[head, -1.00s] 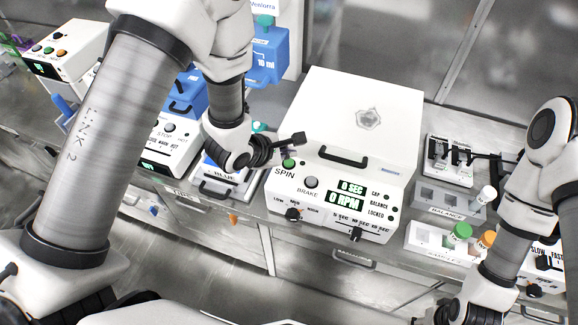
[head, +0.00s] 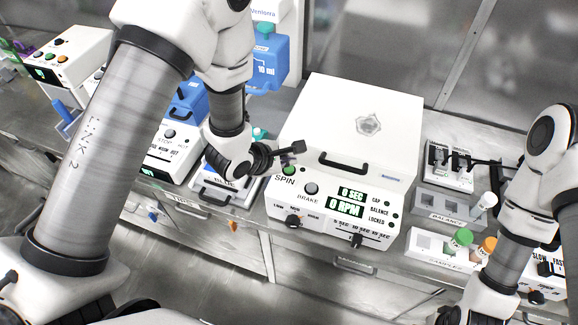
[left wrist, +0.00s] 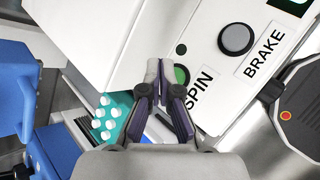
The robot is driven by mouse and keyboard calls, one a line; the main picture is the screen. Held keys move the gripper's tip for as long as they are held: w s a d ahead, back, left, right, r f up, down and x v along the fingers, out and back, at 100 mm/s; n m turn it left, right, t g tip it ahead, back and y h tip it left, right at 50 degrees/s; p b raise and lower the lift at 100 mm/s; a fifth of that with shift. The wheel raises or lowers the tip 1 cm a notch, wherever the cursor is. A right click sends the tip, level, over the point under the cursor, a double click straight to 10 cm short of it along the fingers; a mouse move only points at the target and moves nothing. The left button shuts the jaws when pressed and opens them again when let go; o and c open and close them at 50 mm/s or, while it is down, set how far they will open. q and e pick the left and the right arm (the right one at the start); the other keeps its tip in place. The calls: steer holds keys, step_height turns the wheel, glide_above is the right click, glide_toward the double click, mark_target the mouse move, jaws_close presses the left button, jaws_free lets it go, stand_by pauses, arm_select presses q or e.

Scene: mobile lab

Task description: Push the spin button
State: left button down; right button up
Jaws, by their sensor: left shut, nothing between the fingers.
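The white centrifuge (head: 350,110) stands on the bench with its lid shut. Its green spin button (head: 289,170) is at the panel's upper left, above the word SPIN. My left gripper (head: 298,147) is shut and empty, just above and behind the button in the head view. In the left wrist view the shut fingertips (left wrist: 160,68) lie just left of the green button (left wrist: 181,75), which a finger partly hides. I cannot tell whether they touch. My right gripper (head: 447,314) is at the bottom edge, mostly cut off.
The brake button (head: 311,188) is right of the spin button. The display (head: 347,201) reads 0 SEC and 0 RPM. A black lid handle (head: 343,164) sticks out near my left fingertips. Sample rack (head: 432,249) and balance block (head: 440,203) stand at the right.

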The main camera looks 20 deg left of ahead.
arm_select(q)
steer(key=shift+f, duration=0.15)
stand_by(0.3)
steer(key=shift+f, duration=0.25)
